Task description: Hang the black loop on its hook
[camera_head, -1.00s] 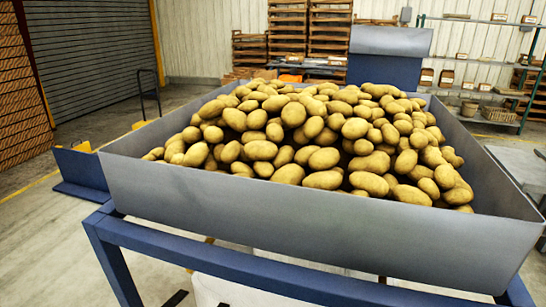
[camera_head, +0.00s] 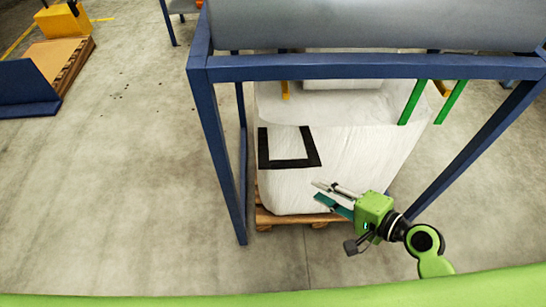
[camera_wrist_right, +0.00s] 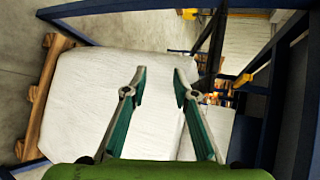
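The black loop (camera_head: 313,150) is a flat, angular strap at the upper left front of a white bulk bag (camera_head: 345,165). A yellow hook (camera_head: 285,90) shows under the blue frame beam, above the loop and apart from it. My right gripper (camera_head: 320,190) is low in front of the bag, just below and right of the loop. In the right wrist view its two fingers (camera_wrist_right: 159,74) are apart, with only white bag between them. A dark strip shows past the fingers there; I cannot tell whether it is the loop. My left gripper is not in view.
The blue frame (camera_head: 205,120) stands around the bag, with legs on both sides. Two green straps (camera_head: 412,102) hang at the bag's right. The bag stands on a wooden pallet (camera_head: 265,218). Open concrete floor (camera_head: 120,180) lies to the left.

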